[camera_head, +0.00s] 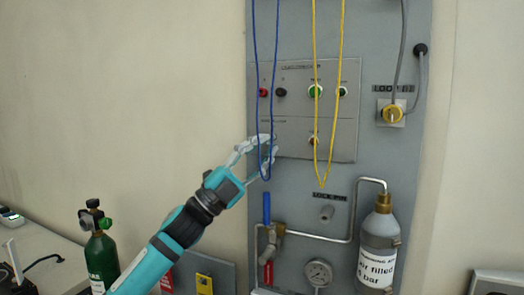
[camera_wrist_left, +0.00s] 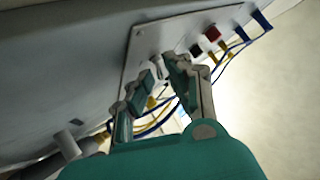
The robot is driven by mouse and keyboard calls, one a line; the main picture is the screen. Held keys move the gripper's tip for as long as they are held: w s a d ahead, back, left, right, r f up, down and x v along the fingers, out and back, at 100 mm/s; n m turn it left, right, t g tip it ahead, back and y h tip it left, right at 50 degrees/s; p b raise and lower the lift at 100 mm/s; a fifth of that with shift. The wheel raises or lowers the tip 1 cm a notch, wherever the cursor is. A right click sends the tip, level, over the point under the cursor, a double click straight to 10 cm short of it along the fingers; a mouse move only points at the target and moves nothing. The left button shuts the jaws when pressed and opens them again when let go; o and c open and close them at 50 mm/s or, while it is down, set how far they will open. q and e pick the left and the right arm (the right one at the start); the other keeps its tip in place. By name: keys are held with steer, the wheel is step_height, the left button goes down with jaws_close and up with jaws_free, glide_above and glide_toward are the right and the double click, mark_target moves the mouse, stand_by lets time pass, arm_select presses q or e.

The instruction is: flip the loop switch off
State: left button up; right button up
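A grey control panel (camera_head: 345,143) hangs on the wall board, and its lower section has a small label too blurred to read. My left gripper (camera_head: 270,145) is at the lower left of this panel, its two fingers apart. In the left wrist view the gripper (camera_wrist_left: 160,82) reaches toward the panel plate (camera_wrist_left: 137,50), with a small pale part (camera_wrist_left: 157,68) showing between the fingertips. It may be a switch; I cannot tell whether the fingers touch it. My right gripper is out of view.
Blue cords (camera_head: 256,60) hang in front of the panel by my left gripper, and yellow cords (camera_head: 315,60) hang to its right. Below are a blue valve handle (camera_head: 266,208), pipes, a gauge (camera_head: 318,272) and a grey bottle (camera_head: 380,230). A green cylinder (camera_head: 101,262) stands at left.

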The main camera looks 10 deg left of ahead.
arm_select(q)
steer(key=shift+s+a+f, duration=0.1)
steer(key=shift+a+f, duration=0.25)
steer(key=shift+f, duration=0.1)
steer(key=v, duration=1.1)
steer(key=shift+s, duration=0.1)
